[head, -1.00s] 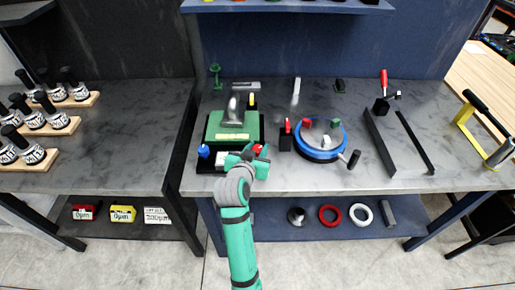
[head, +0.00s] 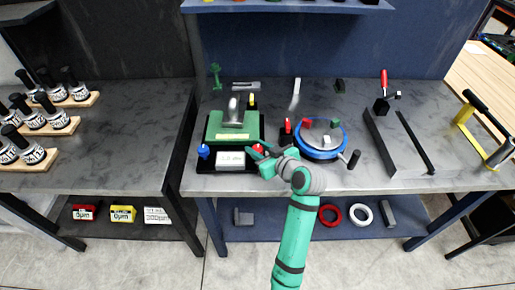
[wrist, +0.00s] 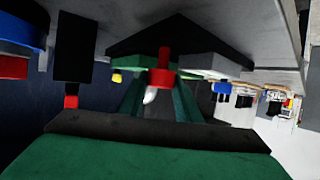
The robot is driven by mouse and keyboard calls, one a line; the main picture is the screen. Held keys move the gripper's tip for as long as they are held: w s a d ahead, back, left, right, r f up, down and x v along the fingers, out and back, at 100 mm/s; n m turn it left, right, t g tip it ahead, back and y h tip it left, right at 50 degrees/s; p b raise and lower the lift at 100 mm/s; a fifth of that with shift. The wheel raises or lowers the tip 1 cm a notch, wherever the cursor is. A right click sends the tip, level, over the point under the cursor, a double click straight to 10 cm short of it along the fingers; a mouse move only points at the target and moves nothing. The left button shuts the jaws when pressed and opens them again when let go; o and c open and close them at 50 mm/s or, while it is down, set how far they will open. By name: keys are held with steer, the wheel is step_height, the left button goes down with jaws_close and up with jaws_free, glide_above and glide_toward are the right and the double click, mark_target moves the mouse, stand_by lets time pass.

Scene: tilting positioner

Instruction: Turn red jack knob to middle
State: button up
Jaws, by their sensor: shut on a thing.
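The tilting positioner (head: 214,128) has a green top on a black base and stands on the grey bench. The red jack knob (head: 257,148) is at its front right corner; a blue knob (head: 203,151) is at its front left. My gripper (head: 259,153) reaches the red knob from the right and is shut on it. In the wrist view the red knob (wrist: 162,78) sits between the two green fingers (wrist: 158,100), partly hidden by them. A white display (head: 230,158) sits between the two knobs.
A round blue-ringed device (head: 320,154) with red and green blocks stands close to the right of my gripper. A black block with a red top (head: 286,132) is between them. Dark rails (head: 380,140) lie farther right. The bench front edge is just below.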

steer(key=shift+f+n+g+y, duration=0.1)
steer(key=shift+n+g+y, duration=0.7)
steer(key=shift+n+y, duration=0.15)
steer(key=o, duration=1.1)
steer(key=shift+c, duration=0.2)
steer(key=v, duration=1)
steer(key=shift+s+d, duration=0.2)
steer(key=shift+d, duration=0.1)
